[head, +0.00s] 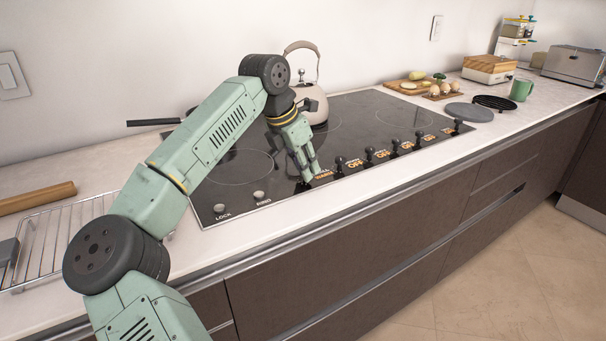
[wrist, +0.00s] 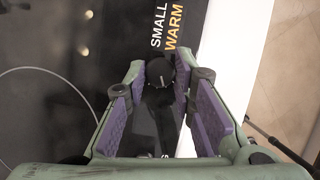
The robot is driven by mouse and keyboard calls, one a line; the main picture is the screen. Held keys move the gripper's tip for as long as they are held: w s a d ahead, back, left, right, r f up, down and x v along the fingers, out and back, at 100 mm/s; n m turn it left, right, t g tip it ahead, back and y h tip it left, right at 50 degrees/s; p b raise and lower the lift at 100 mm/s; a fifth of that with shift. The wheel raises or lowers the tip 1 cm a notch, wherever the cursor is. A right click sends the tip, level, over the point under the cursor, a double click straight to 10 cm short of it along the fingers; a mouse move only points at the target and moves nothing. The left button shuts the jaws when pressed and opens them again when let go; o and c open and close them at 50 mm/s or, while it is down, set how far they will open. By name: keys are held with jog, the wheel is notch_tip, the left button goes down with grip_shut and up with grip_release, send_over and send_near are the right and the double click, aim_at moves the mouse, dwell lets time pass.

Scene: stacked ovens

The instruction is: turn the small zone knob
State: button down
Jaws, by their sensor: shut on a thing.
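The small zone knob (wrist: 160,72) is a small black knob with a light pointer mark on top. The words SMALL and WARM are printed beside it on the black cooktop (wrist: 60,60). My gripper (wrist: 160,78) points down over it, with one fingertip on each side, shut on the knob. In the head view my gripper (head: 310,176) reaches down to the cooktop's front edge. The knob (head: 303,186) shows there only in part, low beside the fingertips.
Several other black knobs (head: 370,156) stand in a row to the right, with orange OFF labels. Two pale buttons (head: 259,195) lie to the left. A kettle (head: 313,103) stands behind my gripper. A wire rack (head: 50,240) lies on the left counter.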

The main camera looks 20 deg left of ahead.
jog(key=n+b, duration=0.1)
jog(key=n+y+b, duration=0.1)
jog(key=n+b, duration=0.1)
jog(key=shift+d+f+n+t, duration=0.1)
jog(key=shift+f+n+t, duration=0.1)
jog(key=shift+n+t, duration=0.1)
jog(key=shift+d+r+n+y+b, duration=0.1)
jog(key=shift+n+y+b, duration=0.45)
jog(key=shift+n, duration=0.3)
jog(key=shift+d+r+n+y+b, duration=0.1)
jog(key=shift+n+y+b, duration=0.25)
jog(key=shift+n+b, duration=0.4)
jog(key=c, duration=1.4)
grip_release()
jog(key=shift+o, duration=0.2)
jog(key=v, duration=1.2)
